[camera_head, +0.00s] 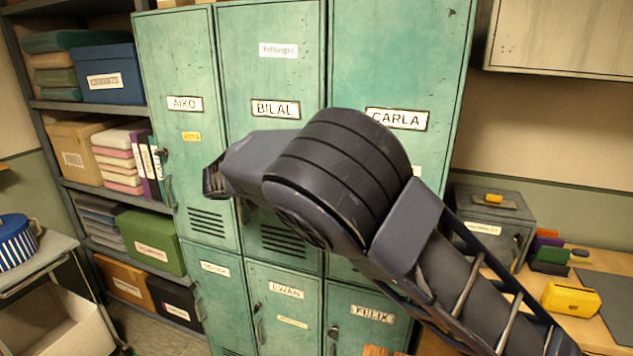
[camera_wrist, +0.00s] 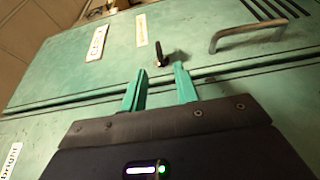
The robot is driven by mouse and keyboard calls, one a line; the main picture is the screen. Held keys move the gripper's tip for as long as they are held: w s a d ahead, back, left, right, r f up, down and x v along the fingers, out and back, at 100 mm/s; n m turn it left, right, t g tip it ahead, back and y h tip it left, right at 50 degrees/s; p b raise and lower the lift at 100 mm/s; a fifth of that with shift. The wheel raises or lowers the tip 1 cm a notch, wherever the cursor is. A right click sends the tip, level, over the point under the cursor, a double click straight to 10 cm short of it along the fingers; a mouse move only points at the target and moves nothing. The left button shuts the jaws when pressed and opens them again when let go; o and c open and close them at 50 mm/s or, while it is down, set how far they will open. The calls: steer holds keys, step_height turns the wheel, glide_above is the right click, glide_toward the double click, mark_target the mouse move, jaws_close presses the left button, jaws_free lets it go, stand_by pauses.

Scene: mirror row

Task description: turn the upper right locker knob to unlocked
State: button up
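The upper right locker door, labelled CARLA (camera_head: 398,118), is at the right of the top row in the head view, its left edge hidden behind my arm. The wrist view shows this door (camera_wrist: 60,65) turned sideways, with its knob (camera_wrist: 161,60), a small dark lever on a round metal base, close to the door seam. Its exact setting is hard to tell. My gripper (camera_wrist: 158,80) is open with two green fingers, one on either side of the line to the knob. The fingers are empty and appear short of it. The head view hides my gripper behind my arm.
A metal pull handle (camera_wrist: 255,33) stands out beside the knob, near vent slots. BILAL's locker (camera_head: 275,80) adjoins on the left. A bench with a yellow case (camera_head: 571,299) and a grey box (camera_head: 490,215) is at right; shelves (camera_head: 95,104) are at left.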

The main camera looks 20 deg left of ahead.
steer(key=shift+v, duration=1.85)
